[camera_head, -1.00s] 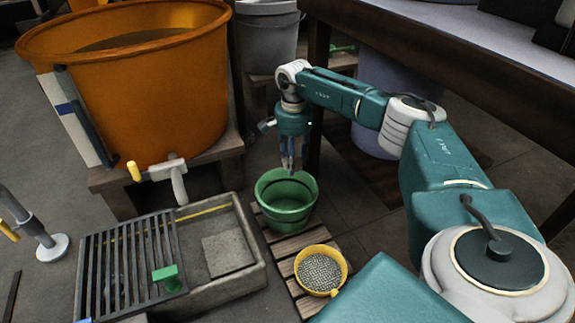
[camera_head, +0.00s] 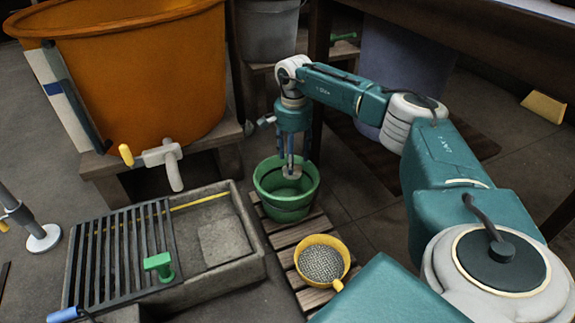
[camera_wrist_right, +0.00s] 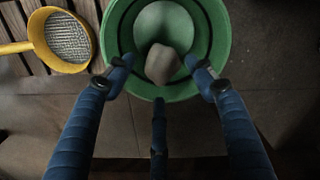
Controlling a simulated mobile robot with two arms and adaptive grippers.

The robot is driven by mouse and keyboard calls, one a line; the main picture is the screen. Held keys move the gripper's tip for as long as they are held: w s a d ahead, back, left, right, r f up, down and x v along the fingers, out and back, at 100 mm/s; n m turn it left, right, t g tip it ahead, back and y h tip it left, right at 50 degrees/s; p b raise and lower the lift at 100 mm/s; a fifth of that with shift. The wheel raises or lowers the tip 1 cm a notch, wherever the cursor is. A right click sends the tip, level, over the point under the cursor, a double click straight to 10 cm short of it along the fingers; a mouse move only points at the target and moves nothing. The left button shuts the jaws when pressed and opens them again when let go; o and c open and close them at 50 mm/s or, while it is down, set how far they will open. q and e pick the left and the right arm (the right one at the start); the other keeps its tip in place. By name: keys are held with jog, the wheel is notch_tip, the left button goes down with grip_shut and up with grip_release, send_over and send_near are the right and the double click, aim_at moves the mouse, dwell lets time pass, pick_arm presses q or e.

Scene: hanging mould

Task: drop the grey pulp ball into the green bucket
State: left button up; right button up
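The green bucket (camera_head: 287,205) stands upright on a wooden slatted stand. My right gripper (camera_head: 290,160) points down over its mouth. In the right wrist view the blue fingers (camera_wrist_right: 160,72) of this gripper are spread open. The grey pulp ball (camera_wrist_right: 163,63) shows between and beyond the fingertips, with a gap on each side, against the bucket (camera_wrist_right: 220,45) interior. In the head view the ball (camera_head: 291,173) shows just below the fingers, within the bucket's rim outline. I cannot tell if it is falling or resting. My left gripper is not in view.
A yellow sieve (camera_head: 322,260) lies on the slats (camera_head: 285,238) beside the bucket. A stone basin (camera_head: 245,262) with a dark grate (camera_head: 120,250) is to the left. A large orange tub (camera_head: 140,90) with a tap stands behind, and a table (camera_head: 450,50) at the right.

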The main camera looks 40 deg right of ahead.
jog(key=shift+r, duration=0.1)
jog(key=shift+r, duration=0.35)
notch_tip(320, 180, up, 11)
dwell(0.3)
dwell(0.3)
